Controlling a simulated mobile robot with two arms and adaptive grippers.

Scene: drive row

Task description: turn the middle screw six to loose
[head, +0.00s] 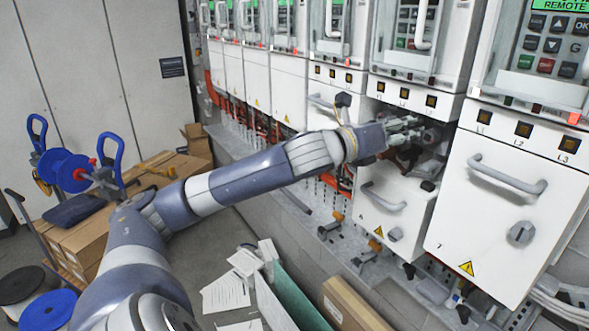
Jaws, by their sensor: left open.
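My left arm reaches in from the left across the floor to the drive row. Its gripper (408,128) is open, at the gap above a lowered white front cover (388,203) in the unit left of the one marked 7. Dark parts and red-brown wiring show in that gap beside the fingers. The middle screw cannot be made out; the gripper and the shadowed opening hide that area. I cannot tell whether the fingertips touch anything. My right gripper is out of view.
The closed cover (505,205) of the right-hand unit has a handle and a grey knob. Tools and fittings lie on the ledge below. A green binder (300,298), papers (225,292) and a cardboard box (352,303) stand low in front. A cart with cartons and blue reels stands left.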

